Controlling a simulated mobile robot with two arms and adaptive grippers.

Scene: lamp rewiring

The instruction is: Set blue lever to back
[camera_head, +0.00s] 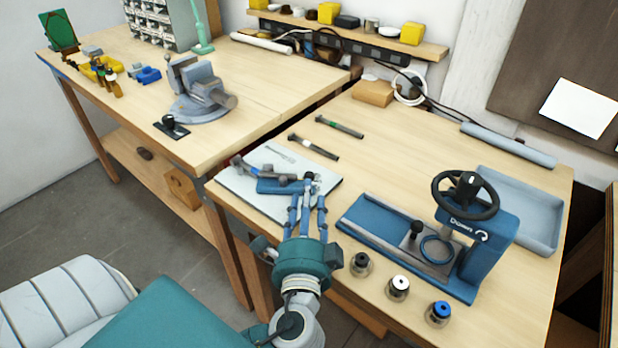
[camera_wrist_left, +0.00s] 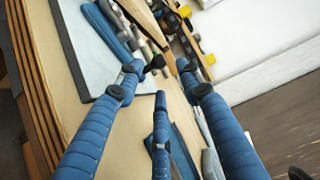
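My left gripper (camera_head: 307,188) has three blue segmented fingers; they are spread, with nothing visible between them. It is over the front edge of the right bench, at the right side of a pale plate (camera_head: 262,200). A blue block (camera_head: 270,187) with a grey, dark-ended handle (camera_head: 258,170) lies on that plate, just left of the fingertips; whether they touch is unclear. In the left wrist view, a blue bar (camera_wrist_left: 104,30) lies beyond the fingers (camera_wrist_left: 163,95). A blue machine (camera_head: 375,222) to the right carries a black-knobbed lever (camera_head: 416,230). Which part is the blue lever is unclear.
The machine has a black handwheel (camera_head: 466,194). Several small jars (camera_head: 398,287) stand along the front edge. Two dark tools (camera_head: 338,126) lie behind the plate. A grey tray (camera_head: 525,205) is at right. A vise (camera_head: 200,92) stands on the left bench.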

